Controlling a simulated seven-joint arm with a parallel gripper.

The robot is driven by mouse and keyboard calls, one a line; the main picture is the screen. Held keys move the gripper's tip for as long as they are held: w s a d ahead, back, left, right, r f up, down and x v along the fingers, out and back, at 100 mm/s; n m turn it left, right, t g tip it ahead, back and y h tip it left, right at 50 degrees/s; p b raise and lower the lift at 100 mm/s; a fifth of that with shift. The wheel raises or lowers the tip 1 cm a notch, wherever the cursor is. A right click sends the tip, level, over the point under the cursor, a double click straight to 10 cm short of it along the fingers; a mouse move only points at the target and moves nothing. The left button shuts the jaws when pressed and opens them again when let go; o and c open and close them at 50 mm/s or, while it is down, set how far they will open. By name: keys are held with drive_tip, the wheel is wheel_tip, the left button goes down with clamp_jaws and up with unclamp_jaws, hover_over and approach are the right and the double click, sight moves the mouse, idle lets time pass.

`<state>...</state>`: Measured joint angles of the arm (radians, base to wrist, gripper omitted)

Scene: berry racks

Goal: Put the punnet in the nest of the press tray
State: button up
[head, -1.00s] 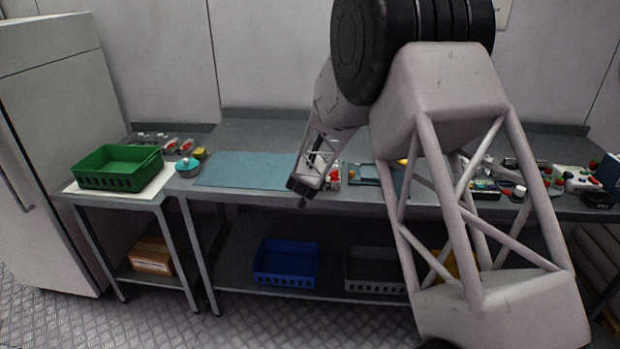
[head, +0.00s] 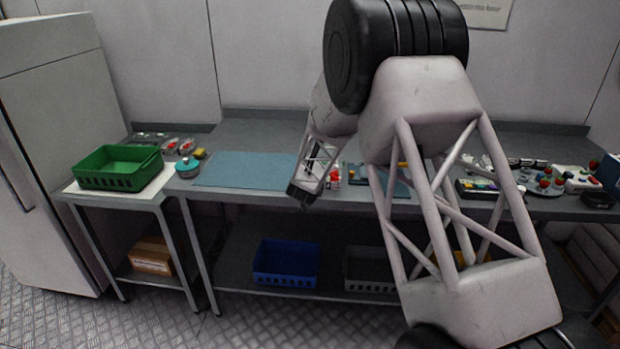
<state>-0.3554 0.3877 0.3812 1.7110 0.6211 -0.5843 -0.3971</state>
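A small item with red contents, likely a punnet (head: 334,177), sits on the bench just right of my gripper (head: 301,198). My gripper is at the bench's front edge, near the right end of the blue mat. It is small and dark here, and its fingers cannot be made out. I cannot tell whether it holds anything. A blue-framed tray, possibly the press tray (head: 354,174), lies right of the red item. My arm hides much of it, and its nest cannot be made out.
A green crate (head: 118,168) is on the left side table, with clear packs (head: 178,146) behind. Berry items and devices (head: 548,184) crowd the right. A blue crate (head: 286,263) sits below.

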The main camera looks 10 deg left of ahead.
drive_tip(key=shift+f, duration=0.2)
drive_tip(key=o, duration=1)
drive_tip(key=shift+v, duration=3.9)
